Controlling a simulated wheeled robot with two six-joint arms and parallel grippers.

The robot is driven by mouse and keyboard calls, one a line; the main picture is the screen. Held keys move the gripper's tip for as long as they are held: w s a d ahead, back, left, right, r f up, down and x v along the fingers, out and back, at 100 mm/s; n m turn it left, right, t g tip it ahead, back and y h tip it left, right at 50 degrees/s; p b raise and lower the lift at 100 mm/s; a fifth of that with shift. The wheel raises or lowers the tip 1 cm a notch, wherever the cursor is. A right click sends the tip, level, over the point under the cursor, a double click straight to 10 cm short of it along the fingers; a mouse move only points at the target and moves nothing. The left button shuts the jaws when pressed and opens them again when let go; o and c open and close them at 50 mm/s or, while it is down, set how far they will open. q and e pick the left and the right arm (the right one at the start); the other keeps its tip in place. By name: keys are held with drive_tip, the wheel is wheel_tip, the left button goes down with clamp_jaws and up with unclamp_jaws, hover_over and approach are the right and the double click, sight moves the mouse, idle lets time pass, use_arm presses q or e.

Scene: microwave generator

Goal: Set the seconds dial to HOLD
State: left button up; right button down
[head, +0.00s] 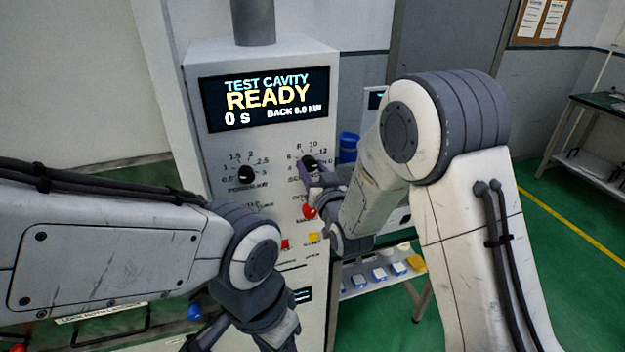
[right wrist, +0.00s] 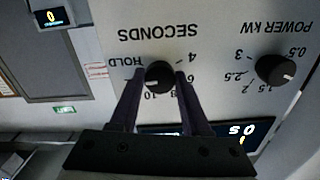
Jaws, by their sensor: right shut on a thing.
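The seconds dial (head: 310,162) is a black round knob on the grey generator panel, right of the power dial. In the right wrist view, turned upside down, the seconds dial (right wrist: 159,76) sits between the two fingers of my right gripper (right wrist: 157,80), which is shut on it. HOLD is printed beside the knob, at its left in that view. The knob's pointer is too small to read surely. In the head view my right gripper (head: 314,174) reaches the dial from the right. My left gripper (head: 245,325) hangs low in front of the panel, its jaws unclear.
The power dial (head: 245,174) is close on the left; it also shows in the wrist view (right wrist: 275,70). The display (head: 265,98) reads READY, 0 s. A red knob (head: 309,211) is below the seconds dial. A shelf with small items (head: 375,275) stands to the right.

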drive_tip(key=m+b, duration=0.3)
drive_tip(key=shift+f+b, duration=0.2)
drive_tip(key=shift+b, duration=0.15)
drive_tip(key=shift+r+m+b, duration=0.2)
drive_tip(key=shift+m+b, duration=0.95)
drive_tip(key=shift+m, duration=0.15)
drive_tip(key=shift+c, duration=1.8)
unclamp_jaws()
drive_tip(key=b+v, duration=0.4)
drive_tip(key=v, duration=0.6)
drive_tip(key=shift+s, duration=0.25)
